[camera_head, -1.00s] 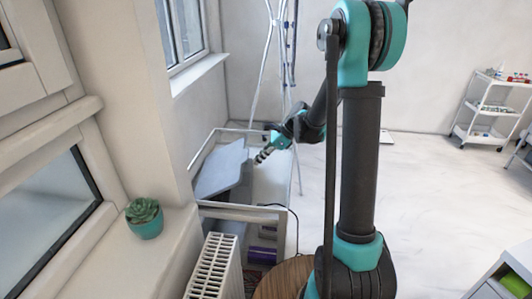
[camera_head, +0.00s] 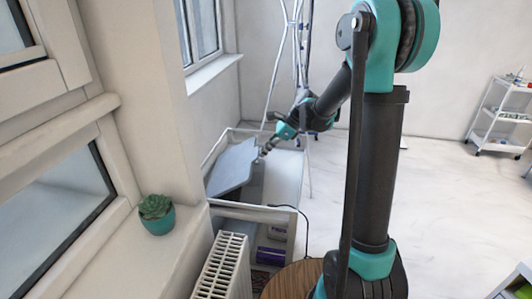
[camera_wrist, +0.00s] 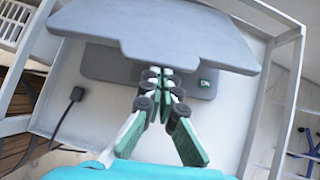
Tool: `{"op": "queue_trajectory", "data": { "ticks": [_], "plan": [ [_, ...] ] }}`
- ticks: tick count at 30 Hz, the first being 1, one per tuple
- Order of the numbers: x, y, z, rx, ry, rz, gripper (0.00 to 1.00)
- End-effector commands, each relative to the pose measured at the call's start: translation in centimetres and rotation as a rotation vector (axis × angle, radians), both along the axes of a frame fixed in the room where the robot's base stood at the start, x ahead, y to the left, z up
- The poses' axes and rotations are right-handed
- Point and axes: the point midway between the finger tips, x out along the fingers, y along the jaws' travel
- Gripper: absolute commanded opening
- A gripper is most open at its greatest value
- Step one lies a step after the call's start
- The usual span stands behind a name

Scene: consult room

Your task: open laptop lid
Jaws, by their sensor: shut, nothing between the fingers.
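The laptop's grey lid (camera_head: 231,168) is raised at a slant on the white-framed table, and it spans the top of the wrist view (camera_wrist: 160,28). Part of its darker base (camera_wrist: 105,66) shows beneath the lid, with a small green patch on its right part. My gripper (camera_wrist: 160,76) is shut and empty. Its fingertips overlap the lid's near edge in the wrist view; I cannot tell whether they touch it. In the head view, my gripper (camera_head: 260,158) is at the lid's right edge.
The white table (camera_wrist: 75,118) has a raised frame rail around it. A black plug with a cable (camera_wrist: 74,97) lies left of the laptop. A radiator (camera_head: 222,268) and a potted succulent (camera_head: 157,215) stand nearer. Open floor lies to the right.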

Motion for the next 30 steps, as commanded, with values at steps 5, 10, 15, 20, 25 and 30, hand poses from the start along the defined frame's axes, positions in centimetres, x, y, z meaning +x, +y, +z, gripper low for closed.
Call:
{"op": "queue_trajectory", "data": {
  "ticks": [5, 10, 15, 20, 25, 30],
  "plan": [
    [-0.1, 1.6, 2.0, -0.091, 0.003, 0.006, 0.0],
    [0.0, 4.0, 4.6, -0.226, 0.007, 0.009, 0.0],
    [0.2, 7.2, 7.2, -0.387, 0.013, 0.009, 0.0],
    [0.3, 10.4, 9.0, -0.539, 0.018, 0.009, 0.0],
    [0.5, 13.8, 10.3, -0.686, 0.026, 0.006, 0.0],
    [0.6, 16.4, 11.1, -0.725, 0.028, 0.003, 0.0]
  ]
}}
